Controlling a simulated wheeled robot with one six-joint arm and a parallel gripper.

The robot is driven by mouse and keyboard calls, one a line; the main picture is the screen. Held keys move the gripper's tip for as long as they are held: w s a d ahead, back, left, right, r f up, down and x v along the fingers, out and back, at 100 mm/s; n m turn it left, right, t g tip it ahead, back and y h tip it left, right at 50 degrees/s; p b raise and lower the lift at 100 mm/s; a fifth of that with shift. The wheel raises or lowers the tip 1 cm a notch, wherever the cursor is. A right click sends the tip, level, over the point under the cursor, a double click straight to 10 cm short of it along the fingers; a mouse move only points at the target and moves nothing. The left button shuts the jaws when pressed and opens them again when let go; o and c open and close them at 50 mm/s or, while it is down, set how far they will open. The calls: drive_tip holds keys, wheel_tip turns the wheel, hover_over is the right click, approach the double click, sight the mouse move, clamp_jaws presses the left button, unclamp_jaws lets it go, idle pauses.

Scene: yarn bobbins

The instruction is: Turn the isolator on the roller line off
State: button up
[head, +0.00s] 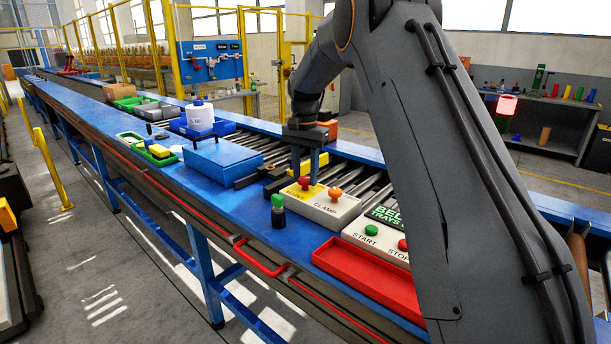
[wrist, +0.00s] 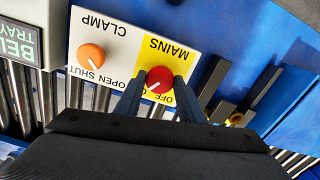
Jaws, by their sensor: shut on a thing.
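The isolator is a red rotary knob (wrist: 159,79) on a yellow plate marked MAINS (wrist: 178,49), at one end of a white control box (head: 318,207) beside the rollers. My gripper (wrist: 158,88) is shut on the red knob, with one finger on each side of it. The knob's white mark points to the lower left in the wrist view. Part of the word OFF shows below the knob there; other lettering near it is hidden by the fingers. In the head view, my gripper (head: 303,180) reaches down to the red knob (head: 304,183).
An orange CLAMP knob (wrist: 91,54) sits close beside it on the same box. A blue case (head: 222,160) is to the left. A red tray (head: 365,276) and a start/stop box (head: 371,230) are to the right.

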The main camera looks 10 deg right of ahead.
drive_tip(key=n, duration=0.4)
drive_tip(key=shift+b, duration=0.4)
drive_tip(key=n, duration=0.4)
drive_tip(key=n+b, duration=0.1)
drive_tip(key=n, duration=0.3)
drive_tip(key=shift+r+n, duration=0.1)
drive_tip(key=shift+n, duration=1.6)
drive_tip(key=shift+w, duration=0.1)
drive_tip(key=o, duration=1)
drive_tip(key=shift+o, duration=0.2)
